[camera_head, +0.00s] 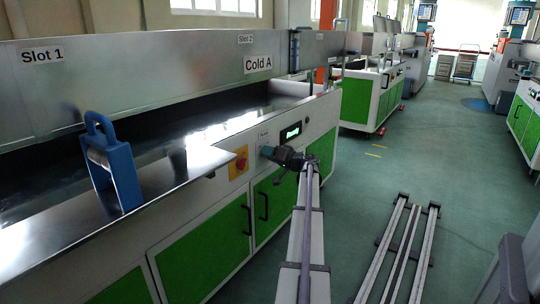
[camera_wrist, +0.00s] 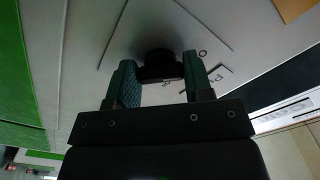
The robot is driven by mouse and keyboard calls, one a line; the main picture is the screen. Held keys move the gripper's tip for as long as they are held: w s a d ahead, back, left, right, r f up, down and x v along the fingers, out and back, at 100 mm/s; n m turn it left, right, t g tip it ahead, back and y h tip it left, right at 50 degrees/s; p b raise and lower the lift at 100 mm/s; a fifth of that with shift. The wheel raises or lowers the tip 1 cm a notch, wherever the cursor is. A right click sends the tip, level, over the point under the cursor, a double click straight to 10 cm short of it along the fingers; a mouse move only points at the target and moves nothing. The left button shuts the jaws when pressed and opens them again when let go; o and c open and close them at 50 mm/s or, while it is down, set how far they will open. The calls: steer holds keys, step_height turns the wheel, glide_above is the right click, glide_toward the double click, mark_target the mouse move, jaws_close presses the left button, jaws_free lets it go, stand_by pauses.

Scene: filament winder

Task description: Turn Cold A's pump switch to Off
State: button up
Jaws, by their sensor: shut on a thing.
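In the wrist view, my gripper (camera_wrist: 160,78) is shut on a round black switch knob (camera_wrist: 159,60), with one finger on each side. Small markings are printed on the panel beside the knob, one a circle; the setting cannot be read. In the head view my gripper hides the knob.
A blue handled roller guide (camera_head: 118,172) stands on the cabinet's metal ledge at left. Black door handles (camera_head: 250,218) stick out below the panel. Floor rails (camera_head: 402,250) lie at right, with open green floor beyond. More machines stand behind.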

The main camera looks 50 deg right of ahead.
stand_by(0.4)
steer(key=o, duration=0.9)
steer(key=s, duration=1)
steer(key=shift+s+d, duration=0.2)
steer(key=shift+s, duration=0.2)
steer(key=shift+d, duration=0.1)
